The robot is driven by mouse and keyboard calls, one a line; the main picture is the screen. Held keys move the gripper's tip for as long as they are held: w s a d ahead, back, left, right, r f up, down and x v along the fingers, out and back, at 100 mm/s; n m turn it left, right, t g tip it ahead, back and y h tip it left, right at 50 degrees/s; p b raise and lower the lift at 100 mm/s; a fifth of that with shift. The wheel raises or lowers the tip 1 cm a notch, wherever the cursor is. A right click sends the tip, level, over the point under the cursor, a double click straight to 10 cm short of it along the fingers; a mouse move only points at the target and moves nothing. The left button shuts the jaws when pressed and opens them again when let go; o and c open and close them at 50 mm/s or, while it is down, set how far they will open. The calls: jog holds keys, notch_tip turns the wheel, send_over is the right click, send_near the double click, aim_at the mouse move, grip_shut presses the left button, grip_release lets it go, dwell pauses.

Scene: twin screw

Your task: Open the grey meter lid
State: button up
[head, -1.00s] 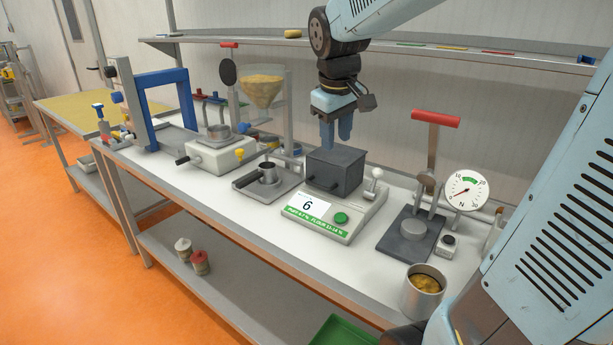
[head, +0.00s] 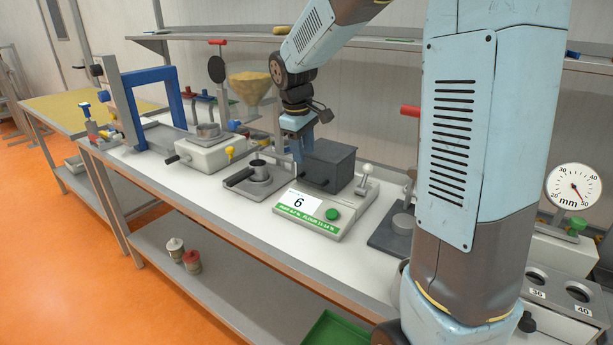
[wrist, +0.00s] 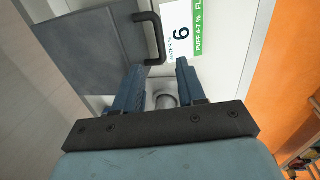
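The grey meter lid (head: 328,165) is a dark box-shaped cover on the white meter (head: 345,215), and it is down. Its black bar handle (head: 315,182) is on its front side; it also shows in the wrist view (wrist: 160,38). My gripper (head: 297,155) is beside the lid's left side in the head view, pointing down. In the wrist view my gripper (wrist: 163,64) has its two blue fingers apart with nothing held. The left finger's tip is close to the handle's end; whether they touch I cannot tell.
A small metal cup (head: 257,169) on a grey plate stands just left of the meter. A knobbed lever (head: 366,172) stands at the meter's right. My upper arm covers part of the bench on the right.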

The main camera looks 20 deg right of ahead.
aim_at(307, 181)
jog(key=f, duration=0.6)
jog(key=w+d+f, duration=0.1)
jog(key=f, duration=0.1)
jog(key=shift+d+f, duration=0.1)
jog(key=shift+f, duration=0.3)
jog(key=shift+c, duration=0.4)
grip_shut()
